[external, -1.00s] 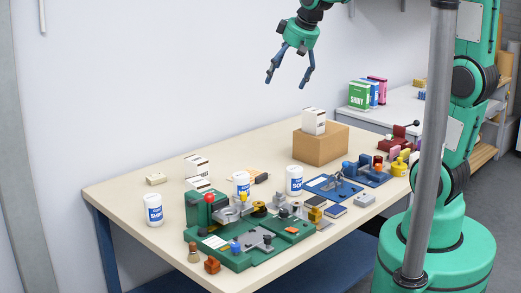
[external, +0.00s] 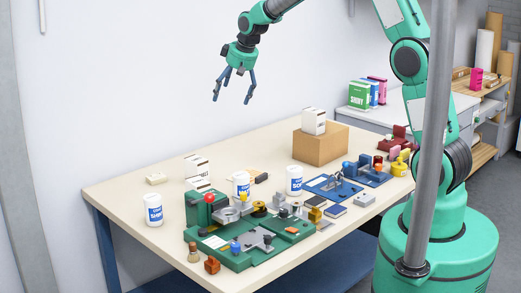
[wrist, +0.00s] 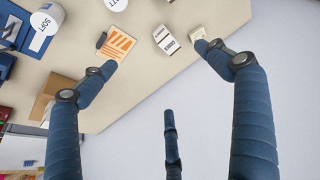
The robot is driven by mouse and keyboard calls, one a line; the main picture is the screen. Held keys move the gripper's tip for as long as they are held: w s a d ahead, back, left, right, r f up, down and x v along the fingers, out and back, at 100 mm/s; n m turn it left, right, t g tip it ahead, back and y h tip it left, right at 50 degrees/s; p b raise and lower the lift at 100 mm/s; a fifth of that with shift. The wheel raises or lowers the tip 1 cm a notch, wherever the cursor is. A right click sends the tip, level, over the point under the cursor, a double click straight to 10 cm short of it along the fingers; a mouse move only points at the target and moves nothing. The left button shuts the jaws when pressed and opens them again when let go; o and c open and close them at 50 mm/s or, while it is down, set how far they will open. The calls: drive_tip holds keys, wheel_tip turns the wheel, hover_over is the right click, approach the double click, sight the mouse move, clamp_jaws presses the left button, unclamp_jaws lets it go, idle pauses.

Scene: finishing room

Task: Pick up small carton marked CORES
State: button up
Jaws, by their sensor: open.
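Small white cartons with brown print stand on the cream table (external: 125,195). One carton (external: 314,121) rests on a brown cardboard box. An upper carton (external: 196,166) and a lower carton (external: 199,184) appear close together near the wall, the lower one partly hidden by the green fixture. In the wrist view, a white carton with dark lettering (wrist: 166,39) lies between my fingers. The lettering is too small to tell which carton reads CORES. My gripper (external: 232,99) is open and empty, well above the table; its fingers spread wide in the wrist view (wrist: 157,57).
White cans with blue labels (external: 153,210) stand around the green fixture (external: 235,260). A cream block (external: 156,179) lies left of the cartons. The cardboard box (external: 320,147) stands right. An orange-striped card (wrist: 118,44) lies nearby. The table's left end has free room.

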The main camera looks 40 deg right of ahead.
drive_tip(key=w+f+p, duration=0.1)
drive_tip(key=w+f, duration=0.6)
drive_tip(key=f, duration=0.1)
drive_tip(key=p, duration=0.2)
approach(200, 159)
drive_tip(key=shift+w+r, duration=0.15)
drive_tip(key=shift+r, duration=0.4)
drive_tip(key=shift+f, duration=0.1)
drive_tip(key=shift+x, duration=4.2)
drive_tip(key=shift+f, duration=0.1)
drive_tip(key=shift+x, duration=2.45)
drive_tip(key=shift+s+d+f, duration=0.15)
drive_tip(key=shift+s, duration=0.05)
